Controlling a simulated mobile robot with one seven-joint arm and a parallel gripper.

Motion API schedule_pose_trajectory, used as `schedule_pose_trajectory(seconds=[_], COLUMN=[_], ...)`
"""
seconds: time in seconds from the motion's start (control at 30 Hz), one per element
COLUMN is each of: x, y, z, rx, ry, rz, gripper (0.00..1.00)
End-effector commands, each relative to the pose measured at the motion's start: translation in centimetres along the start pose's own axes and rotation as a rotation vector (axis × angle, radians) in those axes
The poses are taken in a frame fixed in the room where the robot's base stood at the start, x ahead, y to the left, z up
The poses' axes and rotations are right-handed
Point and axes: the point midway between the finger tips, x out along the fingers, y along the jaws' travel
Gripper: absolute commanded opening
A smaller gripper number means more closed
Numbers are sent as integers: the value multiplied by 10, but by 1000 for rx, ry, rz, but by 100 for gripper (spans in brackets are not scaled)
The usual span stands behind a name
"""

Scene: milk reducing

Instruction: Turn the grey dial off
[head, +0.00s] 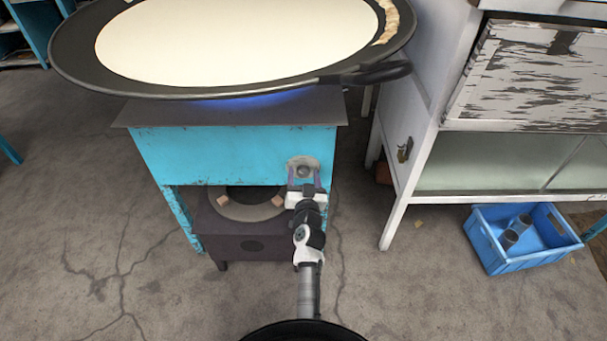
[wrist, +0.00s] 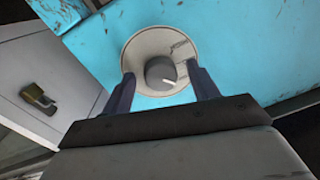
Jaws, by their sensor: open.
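The grey dial (wrist: 161,73) sits on a round pale plate on the front of the turquoise stove (wrist: 95,50). A white mark shows on the dial's face in the wrist view. In the head view the dial (head: 304,171) is at the stove's upper right front. My gripper (wrist: 164,86) is open, with one finger on each side of the dial. I cannot tell whether the fingers touch it. In the head view my gripper (head: 305,184) reaches up to the plate. A blue flame (head: 240,101) glows under the wide pan (head: 345,78) of milk.
A white cabinet (head: 405,130) with a small padlock stands to the right of the stove. A blue crate (head: 515,262) with dark cylinders lies on the floor at the right. A dark burner box (head: 245,247) stands under the stove. The cracked floor in front is clear.

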Motion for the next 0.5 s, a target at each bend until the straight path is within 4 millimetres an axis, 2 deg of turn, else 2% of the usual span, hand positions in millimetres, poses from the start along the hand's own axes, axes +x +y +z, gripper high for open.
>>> schedule_pose_trajectory(seconds=[0.13,0.17,0.5], x=[0,0,0], y=[0,0,0], z=[0,0,0], rx=[0,0,0], ry=[0,0,0], rz=[0,0,0], gripper=[60,57,15])
